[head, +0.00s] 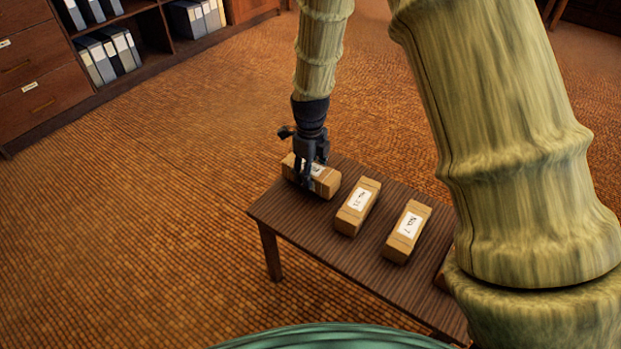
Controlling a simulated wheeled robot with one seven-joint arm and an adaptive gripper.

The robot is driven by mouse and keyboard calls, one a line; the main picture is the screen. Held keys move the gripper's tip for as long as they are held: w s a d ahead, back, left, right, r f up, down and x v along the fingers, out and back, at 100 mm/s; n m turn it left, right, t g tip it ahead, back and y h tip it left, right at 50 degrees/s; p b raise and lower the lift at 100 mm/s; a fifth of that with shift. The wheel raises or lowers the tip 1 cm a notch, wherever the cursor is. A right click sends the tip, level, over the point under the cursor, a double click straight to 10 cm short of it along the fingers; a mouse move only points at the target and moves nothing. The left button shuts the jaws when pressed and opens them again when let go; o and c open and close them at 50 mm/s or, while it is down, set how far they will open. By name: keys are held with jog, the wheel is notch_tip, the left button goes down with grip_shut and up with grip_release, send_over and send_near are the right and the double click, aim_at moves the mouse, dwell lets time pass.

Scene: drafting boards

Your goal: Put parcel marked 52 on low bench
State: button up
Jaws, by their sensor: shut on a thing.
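My gripper (308,176) points down and is shut on a cardboard parcel (327,187) at the far left end of a low dark wooden bench (285,213). The fingers cover most of this parcel's white label, so its number cannot be read. I cannot tell whether the parcel rests on the bench or is just above it. A second parcel (349,221) lies to its right, with a label too small to read surely. A third parcel (398,248) further right has a label that seems to end in 7.
Part of another brown parcel (441,274) shows at the right, mostly hidden behind my arm. A shelf (150,62) with several binders and a drawer cabinet (35,75) stand at the upper left. The brown floor left of the bench is clear.

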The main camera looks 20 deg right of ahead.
notch_tip(320, 180, down, 2)
jog(key=shift+f, duration=0.25)
jog(key=shift+r, duration=0.1)
jog(key=o, duration=1.3)
jog(key=shift+o, duration=0.2)
notch_tip(320, 180, up, 12)
jog(key=p, duration=0.3)
